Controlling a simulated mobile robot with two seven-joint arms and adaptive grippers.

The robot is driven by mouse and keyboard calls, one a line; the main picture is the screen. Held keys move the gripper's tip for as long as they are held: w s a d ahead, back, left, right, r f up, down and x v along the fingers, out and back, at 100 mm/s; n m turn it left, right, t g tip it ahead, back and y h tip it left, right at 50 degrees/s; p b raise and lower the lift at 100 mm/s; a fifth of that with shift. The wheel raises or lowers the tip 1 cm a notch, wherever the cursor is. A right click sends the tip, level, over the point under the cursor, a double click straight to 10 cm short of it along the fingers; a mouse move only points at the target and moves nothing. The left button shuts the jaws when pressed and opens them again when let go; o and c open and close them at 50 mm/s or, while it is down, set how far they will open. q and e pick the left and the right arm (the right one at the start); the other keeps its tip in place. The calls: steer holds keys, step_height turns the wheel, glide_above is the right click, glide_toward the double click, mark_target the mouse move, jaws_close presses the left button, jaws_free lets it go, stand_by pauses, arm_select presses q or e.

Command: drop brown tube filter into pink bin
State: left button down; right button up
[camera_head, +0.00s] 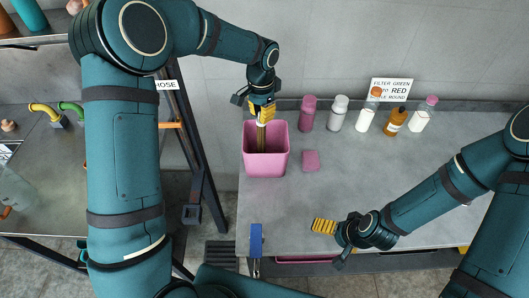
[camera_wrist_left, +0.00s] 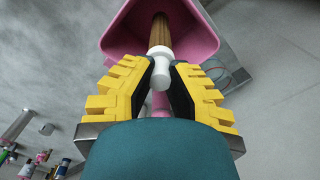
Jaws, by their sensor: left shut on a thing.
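The brown tube filter (camera_head: 261,138) hangs upright from my left gripper (camera_head: 262,112), its lower part inside the pink bin (camera_head: 266,167) at the counter's back left. My left gripper is shut on the filter's white end. In the left wrist view, the left gripper's yellow fingers (camera_wrist_left: 163,85) close around the white end, and the brown tube (camera_wrist_left: 159,30) runs away into the bin (camera_wrist_left: 118,38). Whether the filter touches the bin's floor is hidden. My right gripper (camera_head: 330,227) is low over the counter's front; its fingers overlap, so I cannot tell its opening.
Several bottles, including a pink one (camera_head: 307,113) and an amber one (camera_head: 395,122), stand along the counter's back. A small pink block (camera_head: 311,161) lies right of the bin. A blue-handled tool (camera_head: 256,240) is at the front left edge. The counter's middle is clear.

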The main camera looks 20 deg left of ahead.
arm_select(q)
steer(key=c, duration=1)
jaws_free()
steer(key=shift+r, duration=0.2)
step_height(320, 180, up, 12)
steer(key=shift+f, duration=0.15)
